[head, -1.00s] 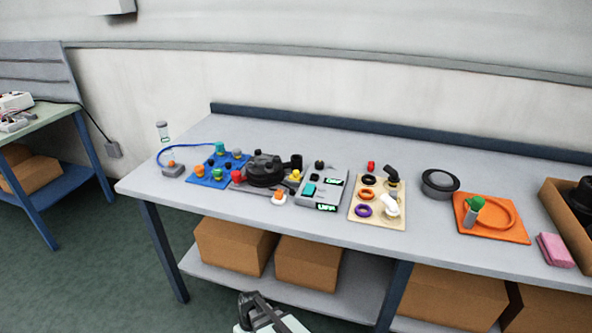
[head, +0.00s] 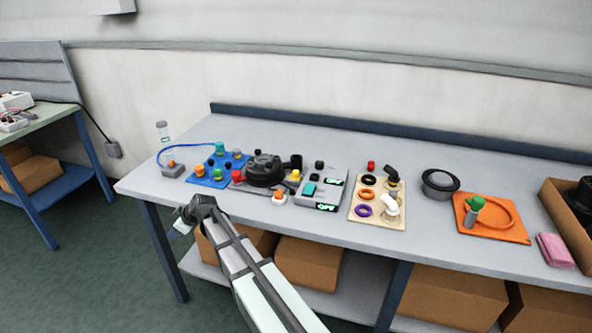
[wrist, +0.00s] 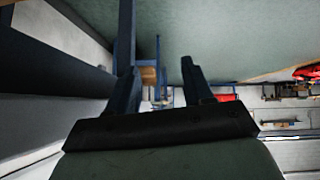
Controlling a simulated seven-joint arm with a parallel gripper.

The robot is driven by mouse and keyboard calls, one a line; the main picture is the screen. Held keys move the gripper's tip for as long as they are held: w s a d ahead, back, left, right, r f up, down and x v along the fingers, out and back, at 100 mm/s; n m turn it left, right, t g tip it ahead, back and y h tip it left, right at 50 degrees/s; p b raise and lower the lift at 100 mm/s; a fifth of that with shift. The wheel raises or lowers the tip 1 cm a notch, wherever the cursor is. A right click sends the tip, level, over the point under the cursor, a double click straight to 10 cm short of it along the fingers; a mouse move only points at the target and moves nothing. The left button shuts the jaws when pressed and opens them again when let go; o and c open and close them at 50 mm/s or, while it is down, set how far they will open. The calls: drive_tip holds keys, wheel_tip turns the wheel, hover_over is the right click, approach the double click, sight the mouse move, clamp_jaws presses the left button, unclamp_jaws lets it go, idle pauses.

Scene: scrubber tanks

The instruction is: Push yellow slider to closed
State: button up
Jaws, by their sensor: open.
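A small yellow part (head: 295,175), which looks like the yellow slider, sits on the grey base beside the black round housing (head: 264,170) on the workbench. It is too small to tell its position along any track. My gripper (head: 182,219) is in front of the bench's left front edge, well to the left of and nearer than the yellow part, touching nothing that I can see. In the wrist view my gripper (wrist: 158,72) shows two dark fingers spread apart with nothing between them. The yellow part does not show in the wrist view.
A blue board with coloured knobs (head: 217,170) lies left of the housing. A grey panel with green displays (head: 320,188) and a beige ring board (head: 378,205) lie to the right. Cardboard boxes (head: 308,262) stand on the lower shelf. The bench's front strip is clear.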

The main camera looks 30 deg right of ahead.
drive_tip(key=w+r+n+t, duration=0.2)
drive_tip(key=w+r, duration=0.4)
drive_tip(key=r, duration=0.8)
drive_tip(key=d+r+g+h, duration=0.1)
drive_tip(key=d, duration=0.7)
drive_tip(key=d+r+g+h, duration=0.1)
drive_tip(key=d+r+g, duration=0.1)
drive_tip(key=d, duration=0.7)
drive_tip(key=d+r+g+h, duration=0.1)
drive_tip(key=d, duration=0.7)
drive_tip(key=shift+s+d+r+m+g, duration=0.15)
drive_tip(key=shift+s+d+m+g, duration=0.05)
drive_tip(key=shift+d+m+g, duration=0.1)
drive_tip(key=s+d+r, duration=0.1)
drive_tip(key=d, duration=0.2)
drive_tip(key=s+d+r+g+h, duration=0.1)
drive_tip(key=d, duration=0.2)
drive_tip(key=s+d+r+m+g, duration=0.1)
drive_tip(key=d, duration=0.2)
drive_tip(key=shift+s+d+r+h, duration=0.1)
drive_tip(key=shift+s+d+h, duration=0.05)
drive_tip(key=shift+d+h, duration=0.2)
wheel_tip(320, 180, up, 4)
drive_tip(key=m+g+h, duration=0.1)
drive_tip(key=g, duration=0.1)
hover_over(296, 171)
wheel_tip(296, 171, down, 14)
drive_tip(key=shift+r, duration=0.1)
